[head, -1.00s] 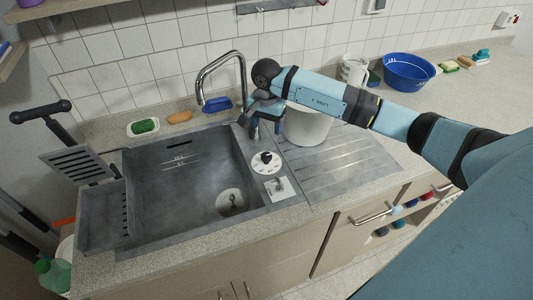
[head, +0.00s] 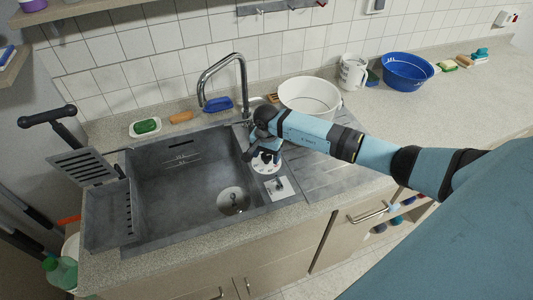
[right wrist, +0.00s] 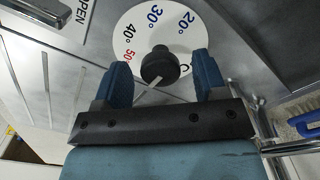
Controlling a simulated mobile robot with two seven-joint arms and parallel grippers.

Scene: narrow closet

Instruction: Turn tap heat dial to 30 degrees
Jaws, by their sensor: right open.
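The heat dial is a white disc (head: 262,168) with a black knob, set in the sink's right rim. In the right wrist view the dial (right wrist: 185,40) shows 20°, 30°, 40° and a red 50. The black knob (right wrist: 160,66) has a white mark towards the picture's lower left, away from the 30°. My right gripper (head: 264,153) is over the dial. In the right wrist view its blue fingers (right wrist: 160,62) are open, one on each side of the knob, with gaps visible. The chrome tap (head: 243,85) stands behind. My left gripper is not in view.
The grey sink basin (head: 185,180) lies left of the dial. A square plate with a small knob (head: 279,188) sits in front of it. A white tub (head: 310,97) stands behind my right arm, and a blue basin (head: 408,72) is farther right.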

